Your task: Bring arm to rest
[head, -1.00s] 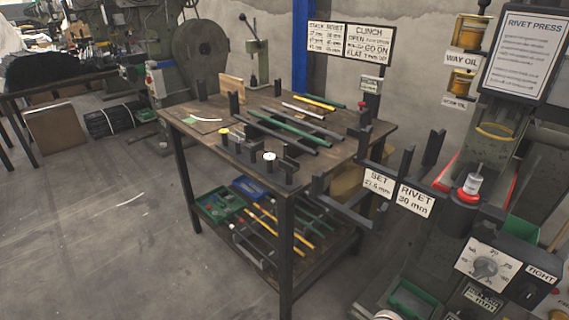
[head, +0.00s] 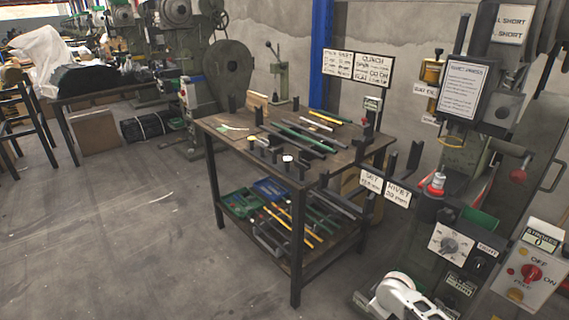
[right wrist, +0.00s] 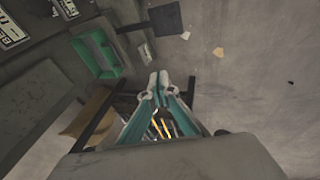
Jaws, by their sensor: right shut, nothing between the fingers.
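My right gripper (right wrist: 158,82) shows in the right wrist view with its teal-lined fingers brought together at the tips, and nothing is held. Yellow rods show behind it, between the fingers' bases, at a distance. In the head view a white part of my right arm (head: 400,298) is at the bottom, in front of the rivet press (head: 458,205); its gripper cannot be made out there. My left arm and gripper are not in view.
A wooden work table (head: 225,135) holds several rods and dark stands, with a blue bin (head: 271,189) and a green bin (head: 238,203) on its lower shelf. A control box (head: 530,272) stands at the right. The floor (head: 120,240) to the left is clear.

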